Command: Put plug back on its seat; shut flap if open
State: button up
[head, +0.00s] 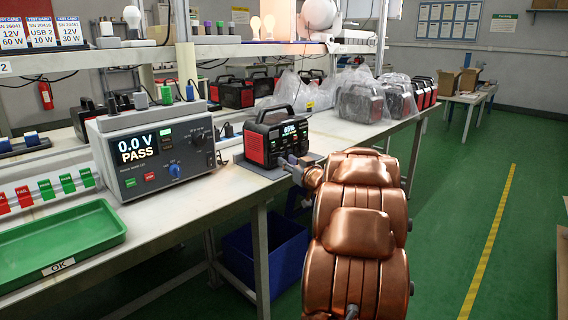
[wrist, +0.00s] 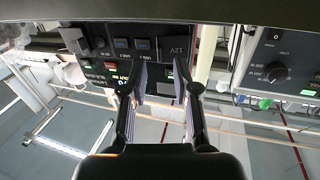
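The black and red power station (head: 256,146) stands on a grey mat at the bench's right front edge, its display lit. The wrist view shows its front upside down, with two blue-lined sockets (wrist: 132,43) and a dark square marked 12V (wrist: 174,48). Whether that square is a flap, open or shut, I cannot tell. My gripper (wrist: 166,76) is open in front of this face, with nothing seen between its fingers. Plugs, including a green one (head: 166,93), stand on the tester (head: 155,155).
The tester reads 0.0 V PASS. A green tray (head: 58,268) marked OK lies at the front left, beside red and green tags (head: 45,190). Bagged power stations (head: 360,100) stand farther back. A shelf (head: 240,40) overhangs the bench. Green floor is free at the right.

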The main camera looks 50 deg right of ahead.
aim_at(276, 159)
jog(key=shift+x, duration=0.95)
jog(key=shift+w+d, duration=0.2)
jog(key=shift+w, duration=0.25)
jog(key=shift+c, duration=0.2)
jog(key=shift+f, duration=0.1)
grip_shut()
